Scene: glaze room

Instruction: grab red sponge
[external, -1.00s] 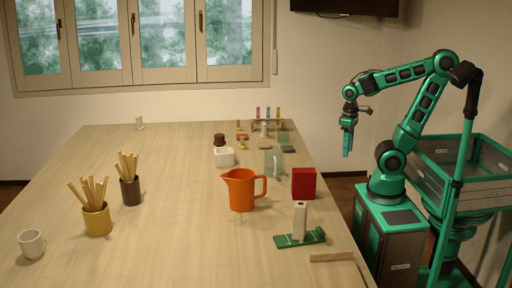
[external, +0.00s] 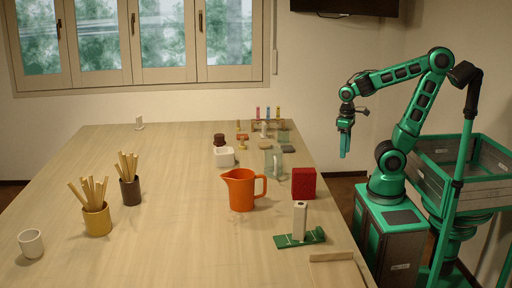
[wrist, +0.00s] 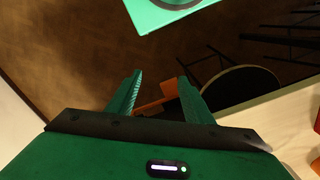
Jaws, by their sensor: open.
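A red speckled block (external: 304,183), which looks like the red sponge, stands upright near the table's right edge, right of an orange jug (external: 241,190). My gripper (external: 345,153) hangs fingers down beyond the table's right edge, above and farther back than the block, and well apart from it. In the wrist view my gripper (wrist: 158,82) is open with nothing between its fingers. The block is not clearly seen there; only a sliver of red shows at the right border.
A green stand with a white upright roll (external: 299,220) sits in front of the block. A glass jar (external: 273,163) and several small items stand behind it. Stick-filled cups (external: 97,220) and a white mug (external: 31,243) are at left. The table's middle-left is clear.

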